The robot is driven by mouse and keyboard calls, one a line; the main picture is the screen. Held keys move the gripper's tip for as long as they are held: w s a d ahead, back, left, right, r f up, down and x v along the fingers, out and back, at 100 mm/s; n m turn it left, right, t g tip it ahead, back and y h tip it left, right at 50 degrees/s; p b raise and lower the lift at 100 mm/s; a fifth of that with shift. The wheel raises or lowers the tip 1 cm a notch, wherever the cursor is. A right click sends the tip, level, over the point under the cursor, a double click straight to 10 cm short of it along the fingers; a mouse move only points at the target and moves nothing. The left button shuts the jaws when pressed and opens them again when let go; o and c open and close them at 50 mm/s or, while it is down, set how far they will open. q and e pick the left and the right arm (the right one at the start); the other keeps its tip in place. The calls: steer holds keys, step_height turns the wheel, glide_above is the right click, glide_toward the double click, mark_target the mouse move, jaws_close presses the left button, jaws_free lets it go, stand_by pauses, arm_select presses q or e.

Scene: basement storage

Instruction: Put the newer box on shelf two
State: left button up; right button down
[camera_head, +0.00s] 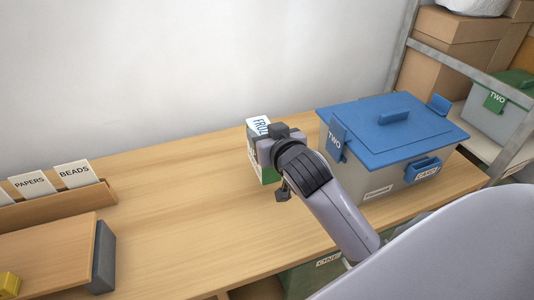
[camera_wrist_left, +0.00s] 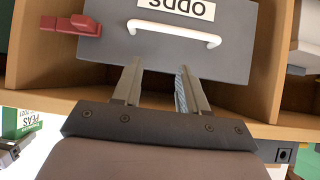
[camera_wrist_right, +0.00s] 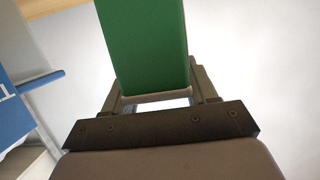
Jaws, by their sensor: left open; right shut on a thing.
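My right gripper (camera_head: 280,145) is shut on a green carton (camera_wrist_right: 145,45). In the head view its green side shows beside a white face with blue letters reading "FRU", partly hidden by the gripper; I cannot tell whether both belong to one box. In the left wrist view, a green box with an upside-down white label (camera_wrist_left: 28,121), seemingly reading "PEAS 2021", shows beside a dark gripper part. My left gripper (camera_wrist_left: 158,72) is open and empty in front of a grey drawer (camera_wrist_left: 110,45) with a white handle. No date on the held carton is legible in the head view.
A grey crate with a blue lid (camera_head: 385,125), tagged TWO, stands on the wooden table (camera_head: 190,190). A metal shelf (camera_head: 470,68) at right holds brown cartons and a green-lidded bin (camera_head: 495,115) also tagged TWO. A card rack (camera_head: 60,205) is at left. The table's middle is clear.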

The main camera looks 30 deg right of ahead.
mark_target(268, 176)
steer(key=shift+f+b, duration=0.3)
steer(key=shift+f, duration=2.2)
steer(key=shift+f, duration=0.15)
steer(key=shift+c, duration=1.6)
jaws_free()
steer(key=shift+f, duration=0.1)
